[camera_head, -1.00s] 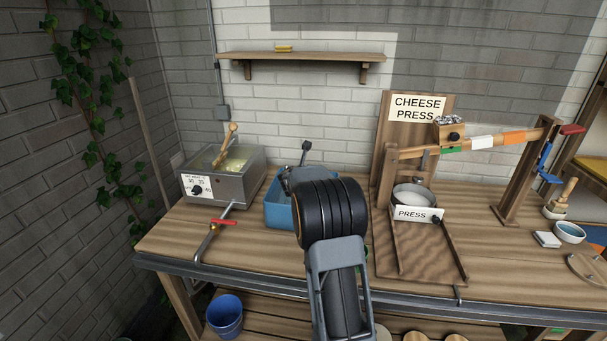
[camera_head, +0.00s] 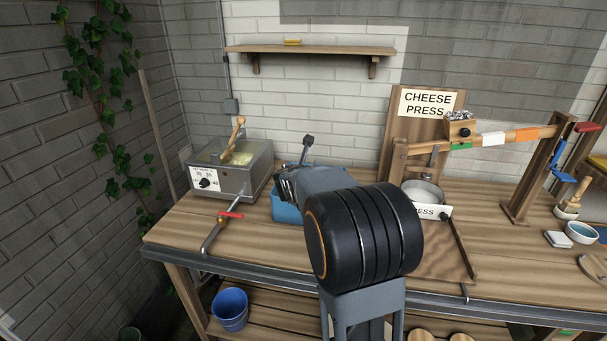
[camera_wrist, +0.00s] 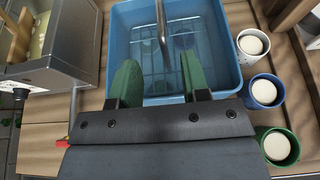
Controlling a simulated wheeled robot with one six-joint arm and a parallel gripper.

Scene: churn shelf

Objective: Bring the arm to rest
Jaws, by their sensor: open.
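My gripper (camera_wrist: 160,82) shows in the wrist view with its two green fingers apart and nothing between them. It is above the near part of a blue basin (camera_wrist: 229,60) that has a wire rack and a metal spout over it.
A steel vat (camera_head: 233,180) with a red-handled tap stands left of the basin. The cheese press (camera_head: 394,140) stands to the right. White, blue and green cups (camera_wrist: 277,145) stand beside the basin. A blue bucket (camera_head: 230,312) sits on the lower shelf.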

